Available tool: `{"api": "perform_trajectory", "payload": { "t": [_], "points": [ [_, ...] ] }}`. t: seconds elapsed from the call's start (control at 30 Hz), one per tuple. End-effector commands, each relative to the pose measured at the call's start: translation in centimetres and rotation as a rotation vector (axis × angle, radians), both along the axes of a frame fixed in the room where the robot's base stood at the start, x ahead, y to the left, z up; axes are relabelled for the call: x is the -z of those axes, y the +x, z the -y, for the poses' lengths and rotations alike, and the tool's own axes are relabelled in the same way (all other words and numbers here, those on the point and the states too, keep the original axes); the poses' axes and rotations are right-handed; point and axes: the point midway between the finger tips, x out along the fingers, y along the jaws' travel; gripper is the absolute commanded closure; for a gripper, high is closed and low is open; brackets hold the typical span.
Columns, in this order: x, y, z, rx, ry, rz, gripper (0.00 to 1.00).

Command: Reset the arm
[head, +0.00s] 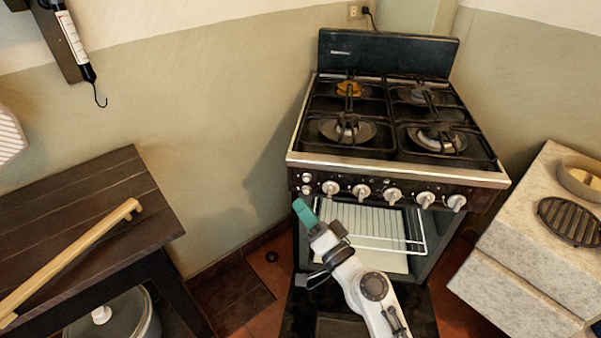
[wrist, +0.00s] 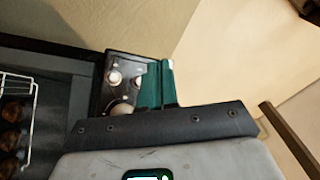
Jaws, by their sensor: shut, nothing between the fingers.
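My gripper (head: 305,211) is in front of the left part of the stove, just below its knob panel. Its teal fingers are shut and empty, pointing up and to the left. In the wrist view my gripper (wrist: 156,84) shows its teal fingers close together, beside the stove's knobs in the picture. My white arm reaches up from the bottom of the head view, over the lowered oven door (head: 420,312). I cannot tell whether the fingers touch the stove.
The stove (head: 400,172) has its oven open, with a wire rack (head: 365,222) inside. Round brown items (wrist: 11,140) lie by the rack in the wrist view. A dark wooden table (head: 85,190) with a long wooden bar (head: 70,252) stands left. A pale stone counter (head: 525,245) stands right.

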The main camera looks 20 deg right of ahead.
Motion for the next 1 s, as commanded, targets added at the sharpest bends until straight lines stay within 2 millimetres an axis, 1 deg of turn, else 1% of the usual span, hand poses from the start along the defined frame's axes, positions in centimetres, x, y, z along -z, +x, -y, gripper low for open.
{"api": "perform_trajectory", "payload": {
  "t": [0.17, 0.27, 0.37, 0.43, 0.53, 0.67, 0.7, 0.73, 0.77, 0.8, 0.83, 0.87, 0.9, 1.0],
  "points": [
    [0.0, 0.0, 0.0, 0.000, 0.000, 0.000, 1.00],
    [0.1, -0.7, -0.5, -0.032, -0.047, -0.014, 1.00],
    [0.9, -2.5, -1.8, -0.115, -0.167, -0.064, 1.00],
    [2.1, -4.5, -2.7, -0.194, -0.290, -0.130, 1.00],
    [4.6, -8.3, -3.4, -0.311, -0.475, -0.269, 1.00],
    [7.9, -14.0, -2.3, -0.427, -0.694, -0.505, 1.00],
    [8.8, -16.0, -1.5, -0.454, -0.754, -0.590, 1.00],
    [9.4, -17.5, -0.8, -0.470, -0.797, -0.656, 1.00],
    [9.8, -19.1, 0.0, -0.484, -0.835, -0.724, 1.00],
    [10.3, -21.3, 1.1, -0.499, -0.884, -0.817, 1.00],
    [10.5, -22.9, 1.9, -0.505, -0.917, -0.888, 1.00],
    [10.6, -24.5, 2.8, -0.509, -0.945, -0.957, 1.00],
    [10.6, -26.5, 3.9, -0.510, -0.978, -1.045, 1.00],
    [10.1, -30.8, 6.3, -0.501, -1.032, -1.232, 1.00]
  ]
}}
